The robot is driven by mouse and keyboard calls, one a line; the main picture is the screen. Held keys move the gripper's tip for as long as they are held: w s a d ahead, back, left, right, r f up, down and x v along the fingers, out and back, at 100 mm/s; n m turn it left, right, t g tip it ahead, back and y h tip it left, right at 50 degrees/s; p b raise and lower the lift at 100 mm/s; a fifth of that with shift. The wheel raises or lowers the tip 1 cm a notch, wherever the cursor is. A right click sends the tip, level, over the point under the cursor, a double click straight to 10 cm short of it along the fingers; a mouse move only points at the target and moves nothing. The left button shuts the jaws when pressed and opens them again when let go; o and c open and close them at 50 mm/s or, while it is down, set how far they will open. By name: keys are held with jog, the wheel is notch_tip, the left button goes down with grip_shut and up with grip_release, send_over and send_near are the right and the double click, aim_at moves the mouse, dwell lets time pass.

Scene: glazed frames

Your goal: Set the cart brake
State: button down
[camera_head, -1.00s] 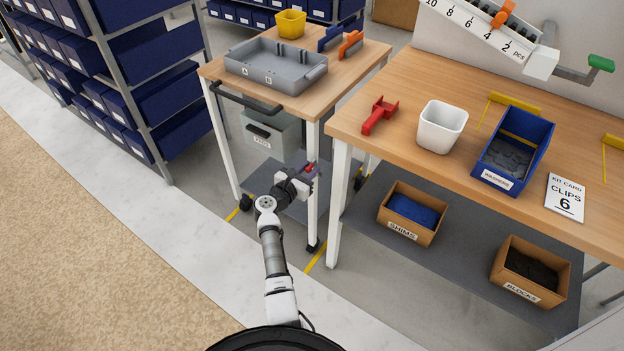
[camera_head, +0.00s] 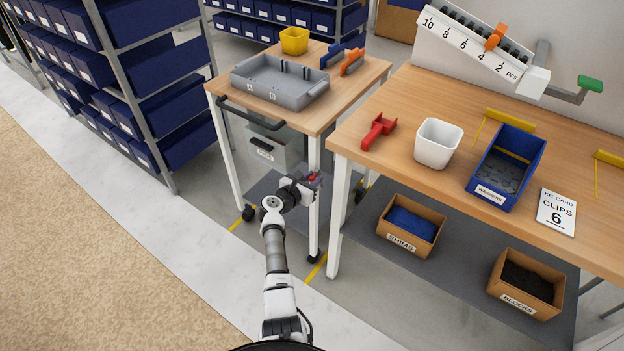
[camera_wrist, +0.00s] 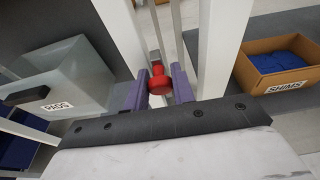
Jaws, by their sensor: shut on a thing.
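The cart (camera_head: 318,118) stands left of the workbench, with a wooden top, white legs and dark casters. My gripper (camera_head: 314,179) is low beside the cart's near right leg. In the wrist view, my gripper's purple fingers (camera_wrist: 160,88) are shut on a red knob (camera_wrist: 160,80), which sits at the end of a metal rod or lever in front of the white leg. I take this red knob to be the cart's brake handle. In the head view the knob is small and partly hidden by the fingers.
The cart carries a grey tray (camera_head: 297,104), a yellow cup (camera_head: 294,41) and blue and orange clamps. A bin marked PADS (camera_head: 276,143) hangs under it. The workbench (camera_head: 395,108) is close on the right, with a SHIMS box (camera_head: 402,243) below. Open floor lies in front.

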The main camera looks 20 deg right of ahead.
jog(key=c, duration=1.2)
grip_release()
jog(key=shift+c, duration=0.2)
jog(key=b+v, duration=0.1)
jog(key=v, duration=1.2)
jog(key=shift+s+a, duration=0.2)
jog(key=shift+a, duration=0.1)
jog(key=shift+r, duration=0.1)
